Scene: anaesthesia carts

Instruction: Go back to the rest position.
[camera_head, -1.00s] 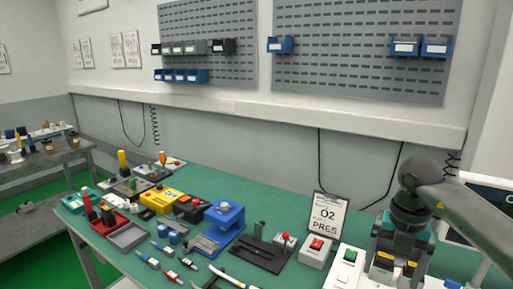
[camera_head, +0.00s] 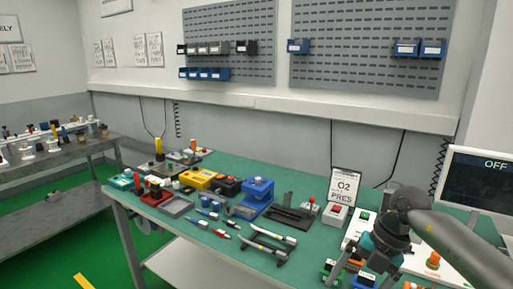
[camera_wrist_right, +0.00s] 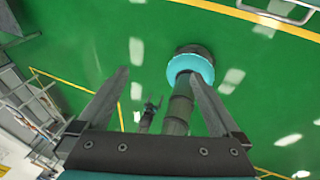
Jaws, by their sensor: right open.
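My right arm comes in from the right in the head view, over the right end of the green-topped bench (camera_head: 310,178). Green floor (camera_wrist_right: 110,35) with yellow lines lies beyond the fingers.
The bench holds a blue fixture (camera_head: 258,195), a yellow box (camera_head: 198,180), a grey tray (camera_head: 176,207), several pen-like tools and an O2 sign (camera_head: 344,186). A monitor (camera_head: 482,180) reading OFF stands at the right. A second bench (camera_head: 60,155) stands at the left.

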